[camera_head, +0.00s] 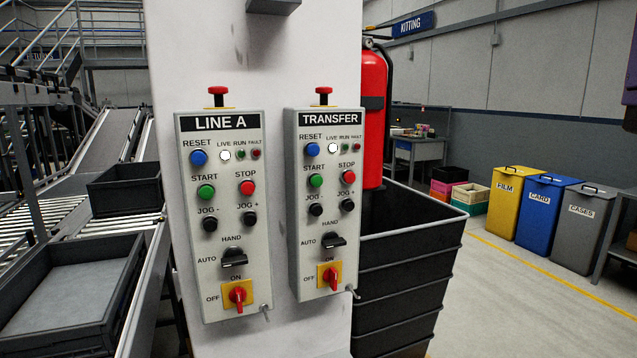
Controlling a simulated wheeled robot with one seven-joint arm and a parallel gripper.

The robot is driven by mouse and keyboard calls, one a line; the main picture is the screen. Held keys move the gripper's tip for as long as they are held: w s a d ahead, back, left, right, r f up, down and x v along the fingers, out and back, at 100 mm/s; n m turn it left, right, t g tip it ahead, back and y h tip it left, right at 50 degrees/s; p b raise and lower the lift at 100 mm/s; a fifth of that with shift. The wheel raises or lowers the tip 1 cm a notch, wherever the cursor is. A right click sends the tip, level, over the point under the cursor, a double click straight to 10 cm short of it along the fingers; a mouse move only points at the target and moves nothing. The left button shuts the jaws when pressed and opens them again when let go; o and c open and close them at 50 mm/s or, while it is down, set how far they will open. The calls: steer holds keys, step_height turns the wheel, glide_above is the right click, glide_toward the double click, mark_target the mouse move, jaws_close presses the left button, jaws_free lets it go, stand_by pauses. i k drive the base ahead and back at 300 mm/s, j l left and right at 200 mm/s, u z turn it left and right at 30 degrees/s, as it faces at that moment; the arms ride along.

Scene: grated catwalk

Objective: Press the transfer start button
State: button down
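The TRANSFER panel (324,252) is a light grey box on a white pillar, right of the middle. Its green START button (316,181) sits on the left below the blue RESET button (312,149). The red STOP button (348,177) is to its right, with black JOG buttons below. Nothing covers the START button. The white LIVE lamp looks bright; the RUN lamp (345,148) looks dull green. The similar LINE A panel (237,278) is to the left, with its own green START button (206,192). My gripper is not in view.
A red mushroom button (323,91) tops the TRANSFER panel. A red-handled ON/OFF switch (330,276) and a black selector (333,240) are below. Stacked black crates (400,292) and a fire extinguisher (372,118) stand right of the pillar. Conveyors with trays (70,290) are left.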

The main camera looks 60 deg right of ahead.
mark_target(317, 180)
steer(key=i+j, duration=0.35)
steer(key=j, duration=0.2)
steer(key=z, duration=1.75)
